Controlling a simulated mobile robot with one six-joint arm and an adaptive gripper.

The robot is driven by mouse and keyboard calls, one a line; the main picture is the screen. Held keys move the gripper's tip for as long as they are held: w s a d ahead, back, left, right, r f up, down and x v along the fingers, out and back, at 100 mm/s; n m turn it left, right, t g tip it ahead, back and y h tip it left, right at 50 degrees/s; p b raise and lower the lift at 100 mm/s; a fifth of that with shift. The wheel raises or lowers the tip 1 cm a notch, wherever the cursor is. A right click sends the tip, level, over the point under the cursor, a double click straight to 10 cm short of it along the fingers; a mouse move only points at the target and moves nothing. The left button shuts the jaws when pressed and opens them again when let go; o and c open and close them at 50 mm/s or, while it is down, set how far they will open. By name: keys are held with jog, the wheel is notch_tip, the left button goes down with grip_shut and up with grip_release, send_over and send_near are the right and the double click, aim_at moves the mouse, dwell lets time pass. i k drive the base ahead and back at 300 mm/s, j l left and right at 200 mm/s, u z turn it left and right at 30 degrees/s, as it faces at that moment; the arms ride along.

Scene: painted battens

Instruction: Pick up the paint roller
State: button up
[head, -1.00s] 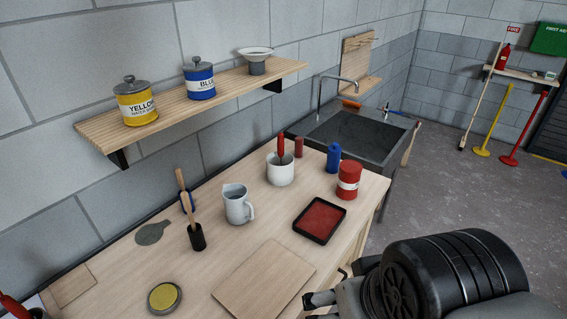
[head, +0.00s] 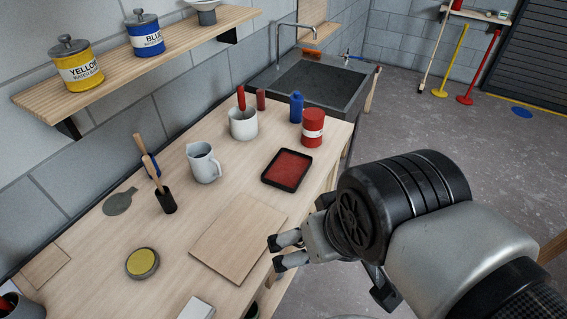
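I cannot pick out a paint roller for certain. A red handle (head: 241,97) stands upright in a white pot (head: 243,125) at the back of the workbench, and what it belongs to is hidden in the pot. Another red item (head: 6,304) shows at the lower left edge, partly cut off. A black paint tray with a red inside (head: 288,168) lies on the bench towards the right. My gripper (head: 275,254) is open and empty, its two fingers apart, near the bench's front edge beside a flat wooden board.
The wooden board (head: 238,240) lies flat on the bench. A grey jug (head: 203,163), a dark holder with brushes (head: 166,201), a yellow-topped tin (head: 142,263), a red can (head: 312,128) and a blue bottle (head: 296,107) stand around. A sink (head: 322,83) is behind.

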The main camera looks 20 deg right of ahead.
aim_at(240, 93)
jog(key=u, duration=0.2)
jog(key=i+l+u, duration=0.2)
jog(key=l+u, duration=0.25)
jog(key=i+l+u, duration=0.15)
jog(key=u, duration=0.35)
jog(key=l+u, duration=0.9)
jog(key=l, duration=0.55)
jog(key=k+l+u, duration=0.1)
jog(key=l, duration=0.45)
jog(key=k+l, duration=0.15)
jog(key=l, duration=0.95)
jog(key=k+u, duration=0.05)
